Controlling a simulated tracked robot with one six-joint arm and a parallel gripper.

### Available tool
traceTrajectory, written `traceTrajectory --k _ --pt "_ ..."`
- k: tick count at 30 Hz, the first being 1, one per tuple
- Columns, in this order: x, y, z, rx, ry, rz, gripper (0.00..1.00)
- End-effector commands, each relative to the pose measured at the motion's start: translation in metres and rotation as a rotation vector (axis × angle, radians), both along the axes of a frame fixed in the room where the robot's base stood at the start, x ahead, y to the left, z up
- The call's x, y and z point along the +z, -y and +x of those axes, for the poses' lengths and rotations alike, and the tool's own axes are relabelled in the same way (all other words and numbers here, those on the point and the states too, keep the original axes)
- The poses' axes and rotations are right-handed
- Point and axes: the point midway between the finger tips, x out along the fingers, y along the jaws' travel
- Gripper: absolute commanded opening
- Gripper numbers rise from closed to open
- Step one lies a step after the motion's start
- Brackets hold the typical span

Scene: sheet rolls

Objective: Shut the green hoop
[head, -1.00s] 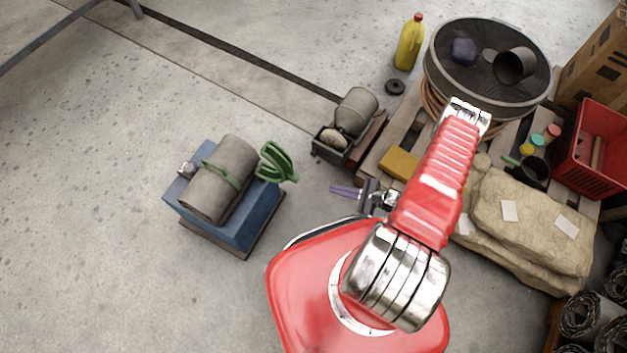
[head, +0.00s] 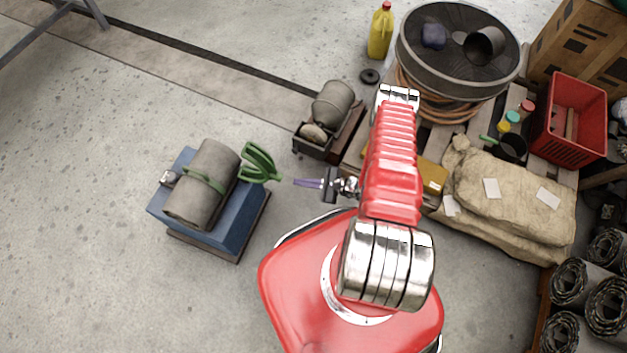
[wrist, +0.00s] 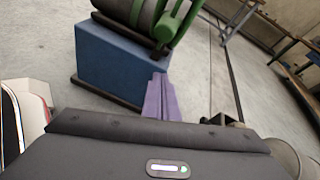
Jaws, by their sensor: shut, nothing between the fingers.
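The green hoop (head: 259,163) stands open at the right end of a grey sheet roll (head: 204,183), with a green band running across the roll. The roll lies on a blue block (head: 234,214). My gripper (head: 297,182) is shut and empty, its purple fingers pointing left at the hoop, with a small gap between in the head view. In the wrist view the shut fingers (wrist: 158,98) point toward the blue block (wrist: 112,62), and the green hoop (wrist: 178,25) is above them, partly cut off by the top edge.
A second roll (head: 334,102) lies in a dark holder behind my gripper. A pallet with sacks (head: 515,205), a black round tub (head: 440,50) and a red crate (head: 549,146) fills the right. The floor left of the blue block is clear.

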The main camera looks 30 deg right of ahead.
Motion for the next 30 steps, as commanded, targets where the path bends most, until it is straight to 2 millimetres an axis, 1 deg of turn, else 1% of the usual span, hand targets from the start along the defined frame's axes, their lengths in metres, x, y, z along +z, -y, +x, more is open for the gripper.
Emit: traceTrajectory --k 4,12,15,19,26,27,28,30 --pt "-0.005 -0.011 0.009 0.003 -0.001 0.001 0.0" --pt "0.018 -0.025 0.014 0.0 0.0 0.001 0.0" --pt "0.024 -0.03 0.015 0.001 0.0 0.001 0.0" --pt "0.027 -0.032 0.016 -0.001 0.0 0.0 0.0" --pt "0.027 -0.032 0.016 -0.002 0.0 0.001 0.0" --pt "0.027 -0.008 0.016 -0.008 0.002 -0.002 0.0" --pt "0.028 -0.016 0.016 -0.004 0.001 -0.001 0.0" --pt "0.028 -0.025 0.015 -0.003 -0.002 0.001 0.0"
